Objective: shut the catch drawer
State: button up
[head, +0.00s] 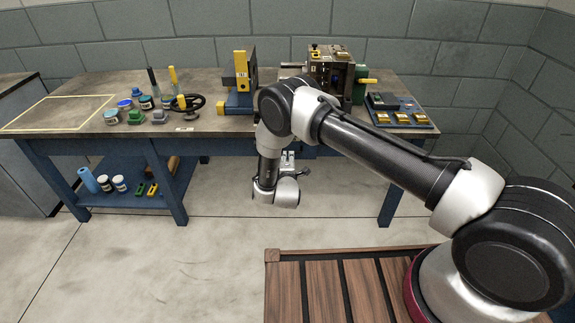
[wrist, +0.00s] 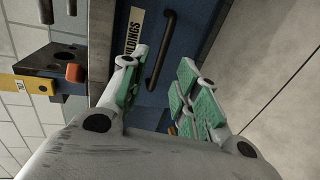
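The catch drawer's blue front (wrist: 193,35) shows in the wrist view, with a dark bar handle (wrist: 168,40) and a pale label (wrist: 134,31) whose visible letters end in "ILDINGS". My gripper (wrist: 162,92) is open, its green-padded fingers apart on either side of the handle's near end. I cannot tell whether they touch it. In the head view my gripper (head: 288,160) points toward the bench front below the tabletop. My arm hides most of the drawer there, so how far it stands out is unclear.
The workbench (head: 215,122) carries a blue-and-yellow fixture (head: 240,85), a mould block (head: 330,68), a tray of brass pieces (head: 405,117) and several jars (head: 125,105). A lower shelf (head: 150,200) holds more items at left.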

jog(key=v, duration=0.4)
dwell(0.4)
